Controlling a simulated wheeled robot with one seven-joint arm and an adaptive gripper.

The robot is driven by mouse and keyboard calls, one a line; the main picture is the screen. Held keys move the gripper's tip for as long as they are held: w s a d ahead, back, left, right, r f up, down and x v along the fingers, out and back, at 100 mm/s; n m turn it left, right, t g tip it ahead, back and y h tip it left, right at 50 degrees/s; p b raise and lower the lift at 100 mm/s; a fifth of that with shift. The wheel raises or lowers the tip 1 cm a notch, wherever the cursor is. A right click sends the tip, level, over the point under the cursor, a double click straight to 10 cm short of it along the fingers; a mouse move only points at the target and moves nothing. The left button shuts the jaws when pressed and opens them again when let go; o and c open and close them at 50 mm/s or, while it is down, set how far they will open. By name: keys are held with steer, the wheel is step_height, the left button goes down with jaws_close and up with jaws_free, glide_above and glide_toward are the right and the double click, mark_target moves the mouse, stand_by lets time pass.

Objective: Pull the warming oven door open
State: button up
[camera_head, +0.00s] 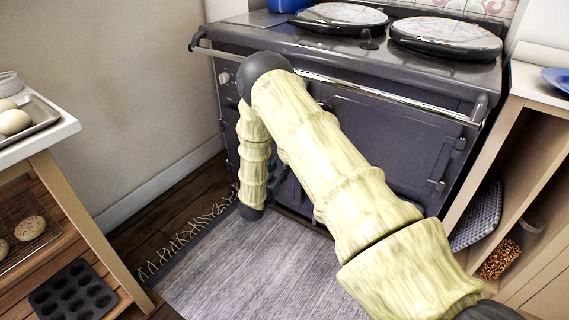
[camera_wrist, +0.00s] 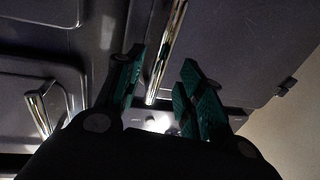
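The dark grey range cooker (camera_head: 390,135) stands ahead with its doors shut as far as I can see. My arm covers its lower left front in the head view. In the wrist view a straight chrome handle (camera_wrist: 168,50) runs along a dark door panel (camera_wrist: 230,45) with a hinge at its edge. My gripper (camera_wrist: 163,54) is open, its teal fingers on either side of this handle with gaps showing. I cannot tell whether either finger touches it. In the head view only a little teal of my gripper shows beside my arm.
A chrome rail (camera_head: 400,98) runs across the cooker's front above the doors. A grey fringed rug (camera_head: 250,270) lies on the floor before it. A wooden shelf unit (camera_head: 75,200) stands at left, open shelving (camera_head: 520,165) at right. Another chrome handle (camera_wrist: 38,112) shows in the wrist view.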

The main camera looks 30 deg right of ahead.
steer(key=shift+b+x, duration=0.35)
steer(key=shift+x, duration=2)
steer(key=shift+c, duration=0.3)
jaws_close()
